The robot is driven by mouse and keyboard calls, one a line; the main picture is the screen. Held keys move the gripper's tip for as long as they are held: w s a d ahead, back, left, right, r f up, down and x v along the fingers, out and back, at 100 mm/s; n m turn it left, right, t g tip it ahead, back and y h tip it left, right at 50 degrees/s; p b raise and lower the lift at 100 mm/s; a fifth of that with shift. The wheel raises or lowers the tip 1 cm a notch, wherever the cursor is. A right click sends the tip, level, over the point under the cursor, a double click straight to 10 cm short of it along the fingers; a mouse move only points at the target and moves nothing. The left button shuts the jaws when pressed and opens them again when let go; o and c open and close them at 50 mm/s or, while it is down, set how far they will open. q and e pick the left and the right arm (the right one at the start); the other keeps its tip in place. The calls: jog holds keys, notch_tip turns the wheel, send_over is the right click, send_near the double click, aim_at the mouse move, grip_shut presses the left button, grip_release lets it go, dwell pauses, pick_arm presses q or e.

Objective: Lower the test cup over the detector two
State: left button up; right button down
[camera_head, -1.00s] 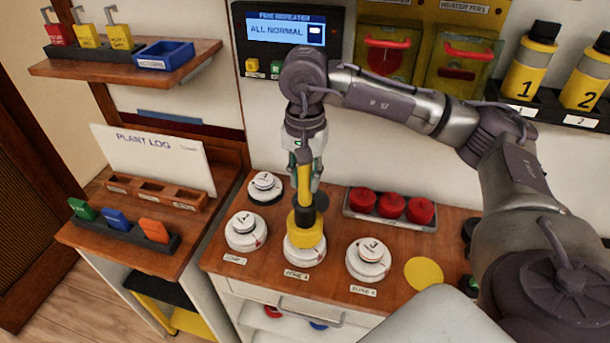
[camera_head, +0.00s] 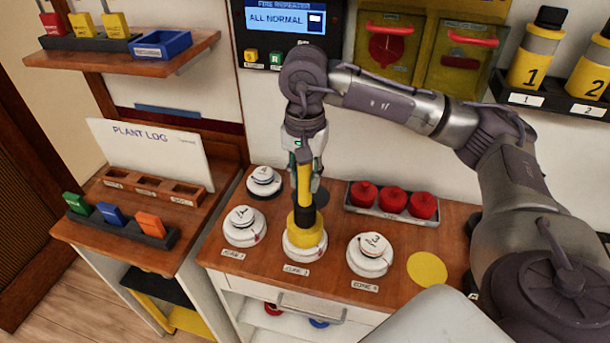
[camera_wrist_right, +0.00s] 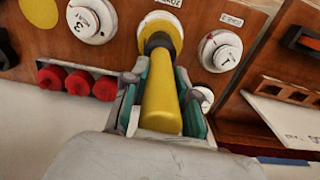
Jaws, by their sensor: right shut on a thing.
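The test cup (camera_head: 305,229) has a yellow bell, a black collar and a yellow handle. My right gripper (camera_head: 304,166) is shut on the handle from above; in the right wrist view the handle (camera_wrist_right: 161,104) lies between the fingers. The cup stands about upright over the middle white detector (camera_head: 304,248) in the front row, whose top is hidden inside or behind the bell. The detector's white rim shows below the bell. I cannot tell whether the bell touches it. My left gripper is not in view.
Detectors marked 1 (camera_head: 244,228) and 3 (camera_head: 369,256) stand close on either side. Another detector (camera_head: 264,183) is behind. A tray with red caps (camera_head: 393,203) stands to the back right. A yellow disc (camera_head: 427,270) lies at the right. The panel reads ALL NORMAL (camera_head: 285,21).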

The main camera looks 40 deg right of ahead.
jog(key=shift+f, duration=0.15)
jog(key=c, duration=0.8)
grip_release()
notch_tip(320, 180, up, 12)
jog(key=shift+r, duration=0.1)
